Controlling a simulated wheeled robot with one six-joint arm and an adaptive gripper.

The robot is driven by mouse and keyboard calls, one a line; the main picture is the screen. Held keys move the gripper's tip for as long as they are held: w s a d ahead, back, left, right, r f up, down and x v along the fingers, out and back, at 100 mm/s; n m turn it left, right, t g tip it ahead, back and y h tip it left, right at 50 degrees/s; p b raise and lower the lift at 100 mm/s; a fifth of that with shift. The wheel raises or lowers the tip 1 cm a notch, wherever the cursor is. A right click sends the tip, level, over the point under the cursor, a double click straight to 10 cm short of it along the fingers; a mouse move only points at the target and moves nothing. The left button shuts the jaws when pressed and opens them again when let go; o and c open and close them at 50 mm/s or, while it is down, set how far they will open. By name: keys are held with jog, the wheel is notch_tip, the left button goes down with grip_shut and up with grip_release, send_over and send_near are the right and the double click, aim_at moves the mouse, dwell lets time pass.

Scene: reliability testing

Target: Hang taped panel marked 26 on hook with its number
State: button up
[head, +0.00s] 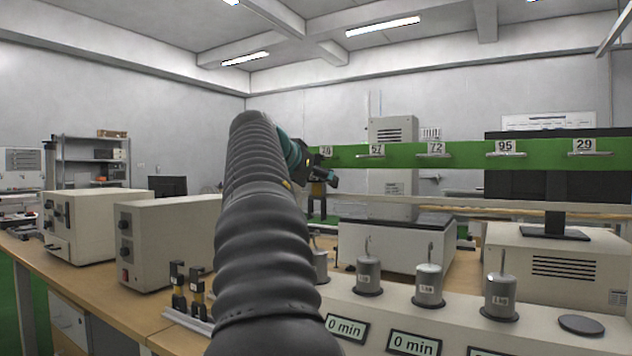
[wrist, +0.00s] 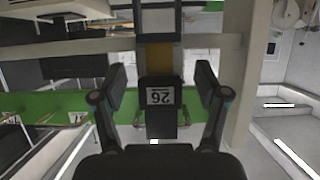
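The dark taped panel marked 26 (wrist: 160,115) shows in the wrist view, with its white label upside down in the picture and a yellow band beyond it. My gripper (wrist: 162,84) has a finger on each side of the panel, with a visible gap on both sides. In the head view my gripper (head: 326,178) is just below the left part of the green rail (head: 400,152). A dark upright shape with a yellowish part shows below it. Whether the panel hangs on a hook is hidden. The hook marked 26 cannot be made out.
Rail hooks marked 57 (head: 377,159), 72 (head: 436,156), 95 (head: 505,154) and 29 (head: 584,152) look empty. Black-and-yellow panels (head: 197,289) stand in a rack at lower left. Metal canisters (head: 429,286) stand below the rail. Beige instruments (head: 167,240) stand on the bench at left.

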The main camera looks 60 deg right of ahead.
jog(key=v, duration=1.2)
